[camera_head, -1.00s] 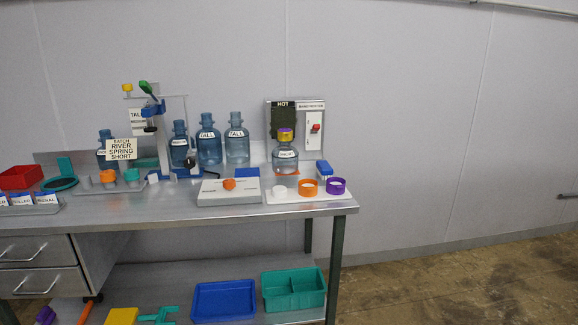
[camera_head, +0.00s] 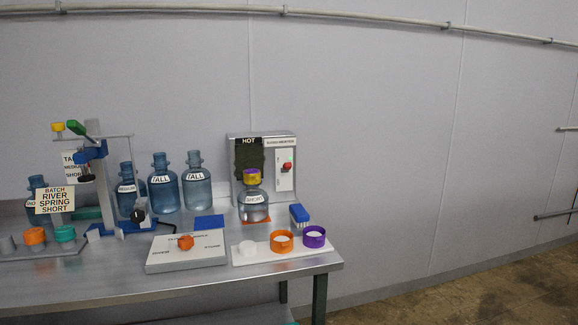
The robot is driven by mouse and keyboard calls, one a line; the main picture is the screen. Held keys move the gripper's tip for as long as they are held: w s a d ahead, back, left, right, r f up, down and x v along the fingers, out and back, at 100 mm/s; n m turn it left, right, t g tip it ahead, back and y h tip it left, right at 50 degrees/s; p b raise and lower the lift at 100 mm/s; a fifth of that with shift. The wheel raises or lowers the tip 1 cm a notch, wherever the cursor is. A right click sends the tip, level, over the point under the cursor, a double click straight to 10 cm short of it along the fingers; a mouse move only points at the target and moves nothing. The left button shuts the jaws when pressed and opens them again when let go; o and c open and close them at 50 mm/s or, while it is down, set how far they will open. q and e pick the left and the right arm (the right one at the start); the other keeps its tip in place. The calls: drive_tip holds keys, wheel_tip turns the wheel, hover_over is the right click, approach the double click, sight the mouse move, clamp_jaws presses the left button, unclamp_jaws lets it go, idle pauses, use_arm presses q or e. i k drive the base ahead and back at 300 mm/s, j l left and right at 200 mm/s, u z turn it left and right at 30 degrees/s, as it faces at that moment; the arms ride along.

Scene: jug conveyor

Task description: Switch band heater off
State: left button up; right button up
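The band heater is a grey upright panel (camera_head: 290,143) at the back right of the bench. It has a dark pad (camera_head: 249,156) under a label reading HOT. To the right of the pad is a white switch plate (camera_head: 285,182) with a red switch knob (camera_head: 287,166) near its top. Neither of my grippers is in view.
A blue brush-like block (camera_head: 299,214) stands right of the jug. The floor right of the bench is clear.

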sight(287, 166)
drive_tip(key=i+l+u, duration=0.1)
drive_tip(key=u, duration=0.3)
drive_tip(key=i+l+u, duration=0.15)
drive_tip(key=l, duration=0.2)
drive_tip(key=i+l+u, duration=0.1)
drive_tip(key=l, duration=0.2)
drive_tip(key=i+l+u, duration=0.15)
drive_tip(key=l, duration=0.25)
drive_tip(key=i+l+u, duration=0.15)
drive_tip(key=l, duration=0.2)
drive_tip(key=i+l+u, duration=0.1)
drive_tip(key=l, duration=0.3)
drive_tip(key=i+l, duration=0.1)
drive_tip(key=l, duration=0.35)
drive_tip(key=i+l, duration=0.1)
drive_tip(key=l, duration=0.35)
drive_tip(key=i+l, duration=0.15)
drive_tip(key=l, duration=0.35)
drive_tip(key=i+l+u, duration=0.1)
drive_tip(key=l, duration=0.35)
drive_tip(key=i+l, duration=0.1)
drive_tip(key=l, duration=0.35)
drive_tip(key=i+l, duration=0.1)
drive_tip(key=l, duration=0.35)
